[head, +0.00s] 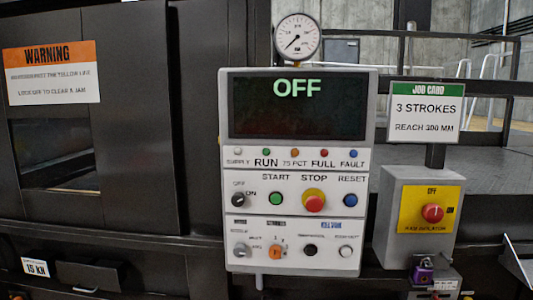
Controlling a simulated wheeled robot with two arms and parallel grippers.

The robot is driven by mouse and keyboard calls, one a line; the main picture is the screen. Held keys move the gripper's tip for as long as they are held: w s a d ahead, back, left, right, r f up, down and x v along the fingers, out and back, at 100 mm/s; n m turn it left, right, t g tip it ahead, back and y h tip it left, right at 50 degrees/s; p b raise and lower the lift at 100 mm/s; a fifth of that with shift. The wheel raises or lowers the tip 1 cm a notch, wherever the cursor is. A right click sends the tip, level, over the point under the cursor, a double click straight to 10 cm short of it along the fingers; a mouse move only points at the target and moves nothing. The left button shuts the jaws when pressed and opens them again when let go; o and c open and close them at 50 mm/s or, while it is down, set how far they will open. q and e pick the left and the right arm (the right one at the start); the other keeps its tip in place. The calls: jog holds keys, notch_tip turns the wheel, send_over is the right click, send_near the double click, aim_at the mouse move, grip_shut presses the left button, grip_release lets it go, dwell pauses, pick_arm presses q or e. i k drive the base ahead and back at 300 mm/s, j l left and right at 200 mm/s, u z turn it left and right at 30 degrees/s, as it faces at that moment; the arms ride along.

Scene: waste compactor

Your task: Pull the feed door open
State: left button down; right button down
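The dark front of the compactor fills the left of the head view. A tall dark panel (138,120) there may be the feed door; I cannot tell for sure. Beside it is a window-like opening (55,155) below an orange and white warning sign (52,73). No clear handle shows on the tall panel. Neither of my grippers is in view.
A grey control box (297,255) stands in the middle, its screen (297,108) reading OFF, with a gauge (297,38) above. At right are a job card (426,112), a yellow-faced isolator (432,211) and a purple padlock (423,272). A low drawer-like part (92,274) is at lower left.

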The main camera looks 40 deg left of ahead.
aim_at(132, 130)
jog(key=u, duration=2.45)
jog(key=i+j, duration=0.5)
jog(key=j, duration=0.2)
jog(key=i+j+u, duration=0.1)
jog(key=i+j, duration=0.45)
jog(key=j, duration=0.15)
